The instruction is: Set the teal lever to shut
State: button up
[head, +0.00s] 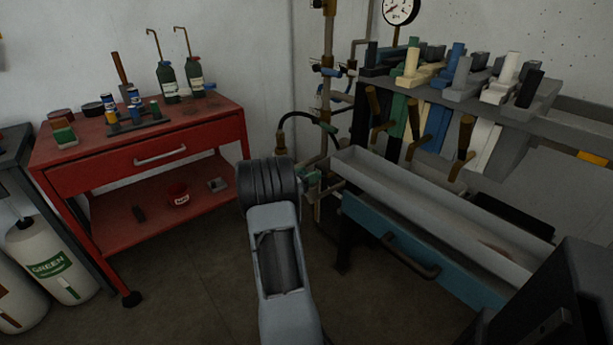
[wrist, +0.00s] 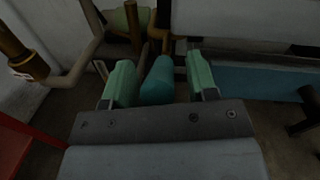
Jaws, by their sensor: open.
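The teal lever (wrist: 157,82) shows in the wrist view as a rounded teal handle pointing toward me, its far end near brass pipework. My gripper (wrist: 160,62) is open, with one pale green finger on each side of the lever. The lever lies closer to the left finger, and a dark gap shows at the right finger. I cannot tell whether the left finger touches it or how deep the lever sits between them. In the head view my own arm covers most of the gripper, and the lever cannot be made out clearly.
A grey trough (head: 430,205) and a blue drawer front (head: 430,250) with a dark handle stand right of my arm. Brass pipes (head: 327,90) rise behind. A red cart (head: 105,170) with bottles stands left. Several coloured levers (head: 410,65) line the right shelf.

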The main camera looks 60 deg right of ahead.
jog(key=shift+c, duration=0.3)
grip_shut()
jog(key=shift+r, duration=0.1)
